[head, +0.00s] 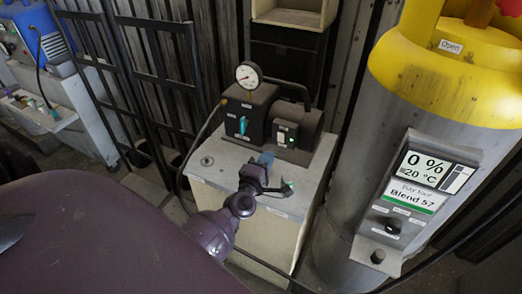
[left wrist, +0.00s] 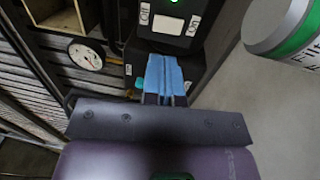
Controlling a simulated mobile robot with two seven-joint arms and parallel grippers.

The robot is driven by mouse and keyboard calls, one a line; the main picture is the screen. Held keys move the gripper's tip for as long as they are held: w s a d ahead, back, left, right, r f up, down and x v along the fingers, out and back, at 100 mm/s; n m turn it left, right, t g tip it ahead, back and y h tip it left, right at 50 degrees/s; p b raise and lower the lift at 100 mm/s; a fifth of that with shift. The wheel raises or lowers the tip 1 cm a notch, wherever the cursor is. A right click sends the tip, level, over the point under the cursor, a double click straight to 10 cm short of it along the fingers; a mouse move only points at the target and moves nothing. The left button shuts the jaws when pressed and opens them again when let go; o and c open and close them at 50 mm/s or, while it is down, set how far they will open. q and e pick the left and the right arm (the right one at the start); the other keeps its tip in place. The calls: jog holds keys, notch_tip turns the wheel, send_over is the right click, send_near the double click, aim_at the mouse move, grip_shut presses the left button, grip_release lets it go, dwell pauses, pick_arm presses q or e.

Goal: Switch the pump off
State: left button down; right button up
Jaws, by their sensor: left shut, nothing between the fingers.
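The pump (head: 258,112) is a dark unit on a pale tank, with a round gauge (head: 247,75) on top. Its switch box (head: 286,133) carries a small white switch and a green light. In the left wrist view the switch box (left wrist: 205,42) shows a white switch plate (left wrist: 168,24) between two small labels, with a lit green light above. My left gripper (head: 266,159) has blue fingertips pressed together with nothing between them. It is just in front of and below the switch box; I cannot tell whether it touches. The fingertips (left wrist: 165,74) point toward the switch plate. My right gripper is not in view.
A large grey cylinder (head: 341,145) with a yellow top and a display reading 0 % and 20 °C stands close on the right. A black rack (head: 160,85) and a blue machine (head: 40,35) are at the left. A hose curves around the tank's left side.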

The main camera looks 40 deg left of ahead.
aim_at(281, 135)
pick_arm(q)
jog(key=x, duration=0.6)
jog(key=shift+w, duration=0.25)
jog(key=shift+w+a+r, duration=0.1)
jog(key=shift+w+a, duration=0.1)
jog(key=shift+w, duration=0.45)
